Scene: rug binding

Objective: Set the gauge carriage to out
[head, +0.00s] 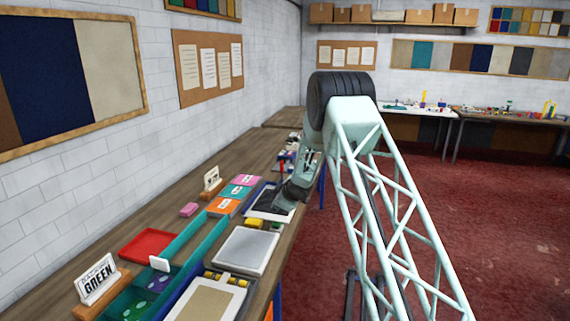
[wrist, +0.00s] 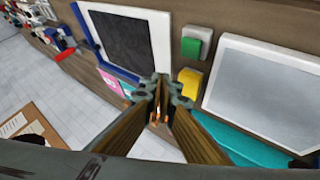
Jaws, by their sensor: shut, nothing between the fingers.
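I cannot make out the gauge carriage for certain in either view. A blue rail (wrist: 86,32) runs along the side of a white-framed black panel (wrist: 126,40) in the wrist view; whether it belongs to the gauge is unclear. My gripper (wrist: 160,82) is shut and empty, its tips over the near edge of that panel's frame. In the head view my gripper (head: 281,206) is a dark shape low over the bench, beside the same panel (head: 266,201) and partly covering it. Its height above the bench is hard to judge.

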